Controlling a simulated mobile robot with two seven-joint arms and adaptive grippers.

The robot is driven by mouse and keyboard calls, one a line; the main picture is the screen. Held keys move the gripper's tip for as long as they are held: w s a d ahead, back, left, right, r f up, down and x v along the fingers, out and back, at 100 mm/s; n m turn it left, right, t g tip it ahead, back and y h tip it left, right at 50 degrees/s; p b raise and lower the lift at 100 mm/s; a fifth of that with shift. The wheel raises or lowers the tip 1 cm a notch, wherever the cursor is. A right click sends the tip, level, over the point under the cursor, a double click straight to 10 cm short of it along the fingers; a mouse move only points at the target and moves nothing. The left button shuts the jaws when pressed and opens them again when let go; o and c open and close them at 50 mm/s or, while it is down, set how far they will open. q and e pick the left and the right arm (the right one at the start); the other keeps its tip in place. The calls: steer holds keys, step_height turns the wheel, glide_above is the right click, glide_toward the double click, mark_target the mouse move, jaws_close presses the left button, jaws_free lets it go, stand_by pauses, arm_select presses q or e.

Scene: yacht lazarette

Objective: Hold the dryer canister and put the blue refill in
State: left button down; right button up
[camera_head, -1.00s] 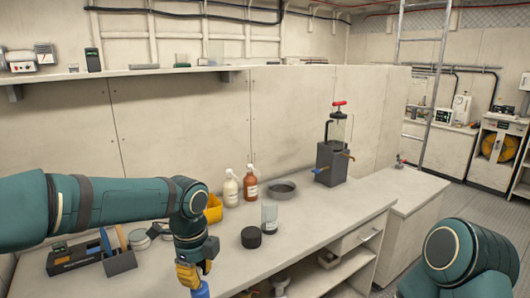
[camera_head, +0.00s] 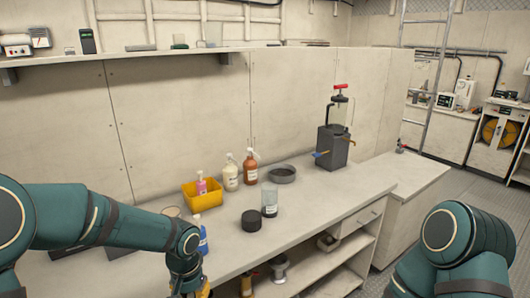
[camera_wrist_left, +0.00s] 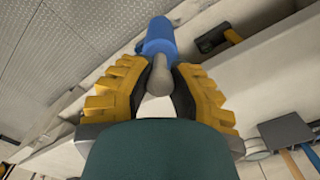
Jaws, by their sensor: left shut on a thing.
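My left gripper (camera_wrist_left: 160,72) is shut on the grey knob of the blue refill (camera_wrist_left: 157,35), which hangs beyond the fingertips in the left wrist view. In the head view only the top of this gripper shows, at the bottom edge, and the refill is out of sight. The dryer canister (camera_head: 270,203), seemingly the clear labelled cup, stands upright on the bench. A round black cap (camera_head: 251,220) lies just left of it, apart. My left gripper is in front and to the left of both. My right gripper is out of view.
A yellow bin (camera_head: 203,196) holds a pink bottle. White (camera_head: 230,175) and brown (camera_head: 249,170) bottles, a grey dish (camera_head: 282,174) and a dark pump unit (camera_head: 332,148) stand behind the canister. A blue labelled bottle (camera_head: 202,240) stands beside my left wrist. The bench right of the canister is clear.

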arm_select(q)
steer(key=shift+s+a+f+n, duration=0.2)
steer(key=shift+f+n, duration=0.35)
steer(key=shift+n, duration=0.55)
